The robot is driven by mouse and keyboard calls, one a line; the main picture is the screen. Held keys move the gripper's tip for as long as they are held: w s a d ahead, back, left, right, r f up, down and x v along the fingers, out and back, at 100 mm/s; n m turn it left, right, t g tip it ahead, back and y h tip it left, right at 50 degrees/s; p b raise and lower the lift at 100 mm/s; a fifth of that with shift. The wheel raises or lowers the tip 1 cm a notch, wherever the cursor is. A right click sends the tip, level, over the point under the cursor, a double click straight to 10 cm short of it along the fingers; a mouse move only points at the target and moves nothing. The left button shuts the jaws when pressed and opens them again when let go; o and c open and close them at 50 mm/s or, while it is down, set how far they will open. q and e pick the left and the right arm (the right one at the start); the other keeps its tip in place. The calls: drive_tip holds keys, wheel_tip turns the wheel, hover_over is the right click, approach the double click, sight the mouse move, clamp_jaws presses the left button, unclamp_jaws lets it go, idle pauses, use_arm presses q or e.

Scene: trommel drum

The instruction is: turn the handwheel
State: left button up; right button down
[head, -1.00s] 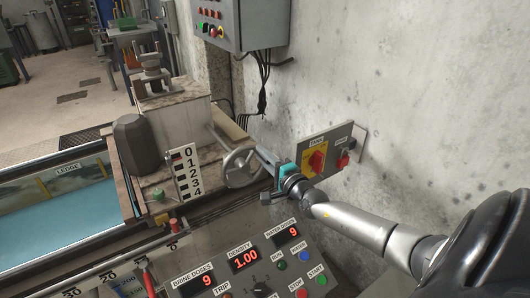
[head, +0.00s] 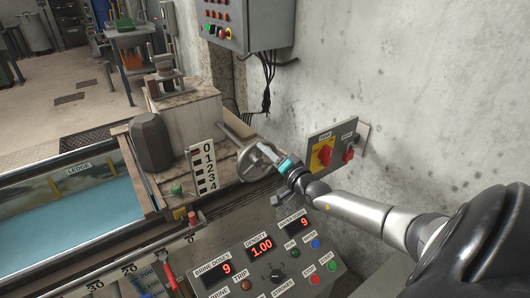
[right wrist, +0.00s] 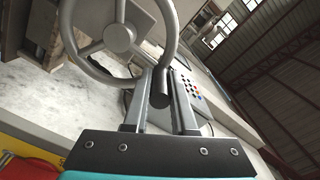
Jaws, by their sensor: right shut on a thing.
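The grey spoked handwheel (head: 246,168) stands on a shaft at the right end of the wooden-topped housing in the head view. My right gripper (head: 265,150), with a teal band, reaches to its rim from the right. In the right wrist view the handwheel (right wrist: 118,38) fills the upper left. There, a dark cylindrical handle (right wrist: 160,88) at its rim lies between the two fingers of my right gripper (right wrist: 168,80), which is shut on it. In the head view the gripper hides part of the rim. My left gripper is not in view.
A switch panel (head: 319,141) with red knobs is on the wall close behind my right wrist. A control console (head: 230,286) with red displays lies below. A 0–4 scale plate (head: 202,167) stands left of the wheel. A blue-floored trough (head: 75,222) is at left.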

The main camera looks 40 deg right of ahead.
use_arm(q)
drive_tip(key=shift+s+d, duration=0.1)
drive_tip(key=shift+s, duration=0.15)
use_arm(e)
drive_tip(key=shift+a+r, duration=0.15)
drive_tip(key=shift+a, duration=0.05)
drive_tip(key=c, duration=0.7)
unclamp_jaws()
drive_tip(key=shift+c, duration=0.2)
